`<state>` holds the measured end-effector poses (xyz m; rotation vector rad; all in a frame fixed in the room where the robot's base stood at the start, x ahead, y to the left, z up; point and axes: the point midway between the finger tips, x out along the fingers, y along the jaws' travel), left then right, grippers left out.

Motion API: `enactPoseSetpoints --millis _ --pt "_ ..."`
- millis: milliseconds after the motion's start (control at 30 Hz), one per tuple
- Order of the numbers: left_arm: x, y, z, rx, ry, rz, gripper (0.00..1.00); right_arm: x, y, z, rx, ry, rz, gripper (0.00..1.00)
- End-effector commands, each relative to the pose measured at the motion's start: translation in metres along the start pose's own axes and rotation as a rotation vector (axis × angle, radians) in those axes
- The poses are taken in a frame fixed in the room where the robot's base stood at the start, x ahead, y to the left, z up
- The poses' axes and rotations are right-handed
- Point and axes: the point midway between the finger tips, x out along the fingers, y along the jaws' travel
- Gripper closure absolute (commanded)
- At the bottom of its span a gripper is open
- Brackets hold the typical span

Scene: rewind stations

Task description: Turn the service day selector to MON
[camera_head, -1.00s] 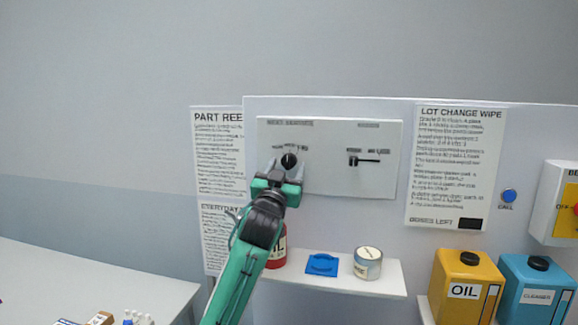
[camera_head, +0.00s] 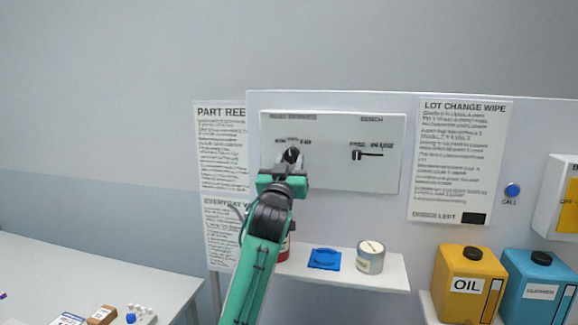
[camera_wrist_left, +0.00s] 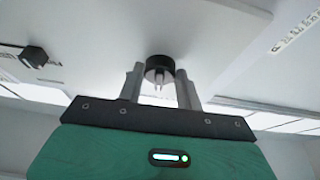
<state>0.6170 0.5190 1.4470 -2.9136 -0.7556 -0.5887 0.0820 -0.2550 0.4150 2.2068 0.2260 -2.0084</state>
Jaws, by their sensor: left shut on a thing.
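The service day selector is a small black round knob (camera_head: 291,154) on the left half of a white panel (camera_head: 335,185). Small labels stand above it, too blurred to read surely. My left gripper (camera_head: 287,162) is at the knob, its fingers pointing into the panel. In the left wrist view the black knob (camera_wrist_left: 160,68) sits between the two grey fingertips of the gripper (camera_wrist_left: 160,82), which are shut on its sides. The knob's pointer direction is partly hidden by the gripper. My right gripper does not show.
A black lever switch (camera_head: 366,155) is on the panel's right half. Below, a shelf (camera_head: 390,278) holds a partly hidden red container, a blue item (camera_head: 324,259) and a tin (camera_head: 370,257). Yellow OIL (camera_head: 466,285) and blue cleaner (camera_head: 532,288) jugs stand at right. A table is at left.

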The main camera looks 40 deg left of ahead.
Motion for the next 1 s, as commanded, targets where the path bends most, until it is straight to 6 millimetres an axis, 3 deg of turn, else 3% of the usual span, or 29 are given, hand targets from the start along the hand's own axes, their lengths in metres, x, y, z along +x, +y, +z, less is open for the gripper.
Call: enactPoseSetpoints --millis 600,1000 --pt "0.001 0.007 -0.001 -0.457 -0.002 -0.188 0.87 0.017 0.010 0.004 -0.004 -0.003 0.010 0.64" --pt "0.001 0.007 -0.002 -0.600 0.000 -0.249 0.87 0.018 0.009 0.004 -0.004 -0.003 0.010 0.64"
